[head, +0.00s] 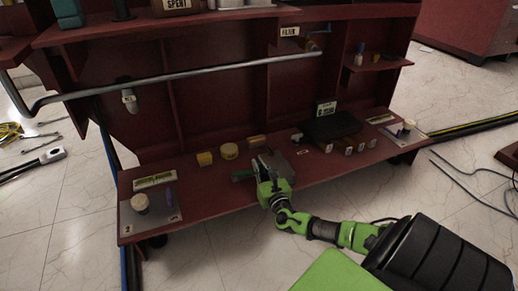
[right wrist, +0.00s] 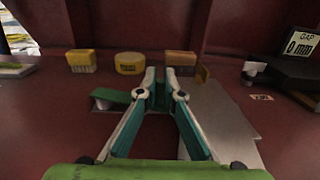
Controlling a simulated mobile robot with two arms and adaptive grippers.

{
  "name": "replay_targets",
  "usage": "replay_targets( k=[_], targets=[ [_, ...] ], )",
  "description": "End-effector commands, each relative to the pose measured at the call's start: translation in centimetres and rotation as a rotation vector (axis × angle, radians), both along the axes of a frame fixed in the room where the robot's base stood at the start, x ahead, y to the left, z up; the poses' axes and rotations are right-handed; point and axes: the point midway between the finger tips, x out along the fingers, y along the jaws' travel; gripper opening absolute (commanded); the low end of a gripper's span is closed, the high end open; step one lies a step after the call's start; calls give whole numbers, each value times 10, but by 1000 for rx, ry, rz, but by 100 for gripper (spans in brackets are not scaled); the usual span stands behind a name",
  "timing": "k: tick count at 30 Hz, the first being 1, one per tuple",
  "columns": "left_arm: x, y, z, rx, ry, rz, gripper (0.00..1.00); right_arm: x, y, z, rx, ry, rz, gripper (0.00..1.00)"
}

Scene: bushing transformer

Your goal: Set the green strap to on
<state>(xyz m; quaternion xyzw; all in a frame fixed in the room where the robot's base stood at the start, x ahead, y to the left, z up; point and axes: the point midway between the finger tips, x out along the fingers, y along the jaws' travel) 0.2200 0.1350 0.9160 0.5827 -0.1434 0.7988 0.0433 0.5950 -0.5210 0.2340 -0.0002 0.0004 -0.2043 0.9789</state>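The green strap (head: 242,175) lies low on the front deck of the dark red cabinet, just left of my right gripper. The right gripper (head: 262,165) hides part of the strap in the head view. My left gripper is not in view.
A yellow block (head: 205,159), a round yellow piece (head: 229,151) and a tan block (head: 257,141) stand behind the strap. A grey plate (right wrist: 222,125) lies right of the fingers. A dark box (head: 330,126) stands further right. A grey pipe (head: 190,76) crosses above.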

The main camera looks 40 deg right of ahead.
Motion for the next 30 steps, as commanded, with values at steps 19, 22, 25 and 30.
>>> replay_targets(
  k=[19, 22, 25, 30],
  targets=[
    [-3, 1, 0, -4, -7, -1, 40, -19, 8, -2, 2, 1, 0, 25],
    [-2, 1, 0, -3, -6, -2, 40, -36, 16, -2, 3, 4, 1, 25],
    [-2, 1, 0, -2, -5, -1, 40, -54, 23, -2, 2, 4, 1, 25],
    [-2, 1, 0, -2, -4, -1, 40, -83, 36, -1, 2, 2, 0, 25]
  ],
)
